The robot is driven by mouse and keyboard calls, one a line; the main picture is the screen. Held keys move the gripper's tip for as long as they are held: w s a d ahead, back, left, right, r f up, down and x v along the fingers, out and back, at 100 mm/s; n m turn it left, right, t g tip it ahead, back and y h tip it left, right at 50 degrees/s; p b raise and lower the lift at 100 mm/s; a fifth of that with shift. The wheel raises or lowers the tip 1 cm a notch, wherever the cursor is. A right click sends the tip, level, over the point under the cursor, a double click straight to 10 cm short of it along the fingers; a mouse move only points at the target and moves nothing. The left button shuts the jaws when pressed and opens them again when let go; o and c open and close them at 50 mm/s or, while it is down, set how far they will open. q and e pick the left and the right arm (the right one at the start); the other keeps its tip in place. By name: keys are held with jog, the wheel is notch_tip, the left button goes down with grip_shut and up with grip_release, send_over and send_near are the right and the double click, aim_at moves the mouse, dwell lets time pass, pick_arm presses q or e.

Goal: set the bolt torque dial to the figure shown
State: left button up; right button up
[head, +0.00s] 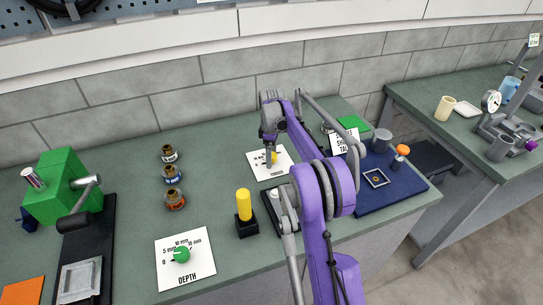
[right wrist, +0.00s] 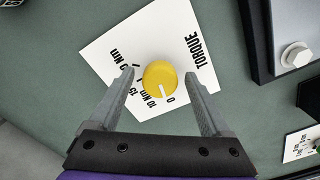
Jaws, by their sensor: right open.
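The torque dial is a round yellow knob (right wrist: 160,77) on a white card (right wrist: 119,38) marked TORQUE. In the right wrist view its white pointer line is turned toward the 0 mark; the other figures are partly covered or hard to read. My right gripper (right wrist: 159,72) is open, its two fingers on either side of the knob with gaps showing. In the head view the right gripper (head: 269,156) points down over the card (head: 284,167), and the knob is partly hidden behind it. My left gripper is not in view.
A green DEPTH dial (head: 181,254) stands front left on its card. A blue mat (head: 408,182) and a partly hidden lettered card (head: 348,142) are on the right.

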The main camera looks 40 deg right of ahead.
jog(key=shift+f, duration=0.1)
grip_shut()
dwell(0.4)
jog(key=shift+m, duration=0.4)
jog(key=m, duration=0.4)
jog(key=shift+m, duration=0.4)
jog(key=m, duration=0.6)
jog(key=shift+b, duration=0.3)
jog(key=m, duration=0.6)
jog(key=shift+m, duration=0.4)
jog(key=m, duration=0.5)
jog(key=shift+m, duration=0.3)
